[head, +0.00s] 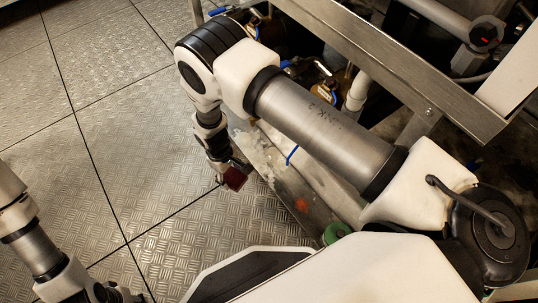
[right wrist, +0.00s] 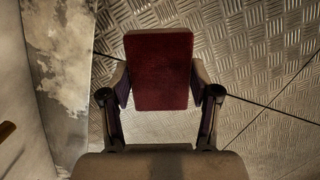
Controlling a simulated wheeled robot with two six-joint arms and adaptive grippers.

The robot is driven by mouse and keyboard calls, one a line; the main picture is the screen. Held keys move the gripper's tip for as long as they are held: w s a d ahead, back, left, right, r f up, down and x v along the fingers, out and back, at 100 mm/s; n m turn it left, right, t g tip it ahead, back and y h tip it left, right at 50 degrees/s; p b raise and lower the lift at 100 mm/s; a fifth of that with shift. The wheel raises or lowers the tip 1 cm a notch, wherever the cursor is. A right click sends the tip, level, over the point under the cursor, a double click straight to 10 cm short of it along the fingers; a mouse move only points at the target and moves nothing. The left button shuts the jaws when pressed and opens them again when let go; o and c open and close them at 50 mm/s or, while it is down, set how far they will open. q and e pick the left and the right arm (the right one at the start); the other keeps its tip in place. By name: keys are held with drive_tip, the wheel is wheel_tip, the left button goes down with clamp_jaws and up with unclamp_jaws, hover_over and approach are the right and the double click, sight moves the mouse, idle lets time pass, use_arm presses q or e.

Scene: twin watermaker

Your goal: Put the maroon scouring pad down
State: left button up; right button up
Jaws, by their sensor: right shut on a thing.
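The maroon scouring pad (right wrist: 159,72) is held between the two fingers of my right gripper (right wrist: 160,88) in the right wrist view. It is a flat dark red block with a paler edge along its top. In the head view the pad (head: 235,179) shows small at the end of my right gripper (head: 228,176), over the patterned metal floor beside the frame's base. I cannot tell how high it is above the floor. My left arm is at the lower left of the head view, but its fingers do not show.
Patterned metal floor plates (head: 95,120) lie clear on the left. A steel frame (head: 385,65) with pipes and valves behind it fills the upper right. A stained base edge (head: 285,175) runs beside the right gripper. A green round thing (head: 336,232) sits near my body.

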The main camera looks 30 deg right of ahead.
drive_tip(key=shift+a+f, duration=0.1)
drive_tip(key=shift+f, duration=0.7)
drive_tip(key=shift+w+d+f+b, duration=0.1)
drive_tip(key=shift+w+d+b, duration=0.1)
drive_tip(key=shift+d+b, duration=0.25)
drive_tip(key=b, duration=0.6)
hover_over(269, 161)
drive_tip(key=shift+w+a+f, duration=0.1)
drive_tip(key=shift+a+f, duration=0.3)
drive_tip(key=shift+f, duration=0.2)
drive_tip(key=shift+w+d+f+b, duration=0.1)
drive_tip(key=shift+d+f+b, duration=0.1)
drive_tip(key=shift+d+b, duration=0.25)
wheel_tip(269, 161, down, 3)
drive_tip(key=shift+f+b, duration=0.2)
drive_tip(key=shift+b, duration=1.05)
drive_tip(key=shift+r, duration=0.3)
drive_tip(key=shift+c, duration=0.5)
drive_tip(key=shift+f, duration=0.2)
use_arm(q)
wheel_tip(269, 161, down, 11)
drive_tip(key=shift+w, duration=0.2)
use_arm(e)
drive_tip(key=o, duration=1.1)
use_arm(q)
drive_tip(key=shift+a, duration=0.1)
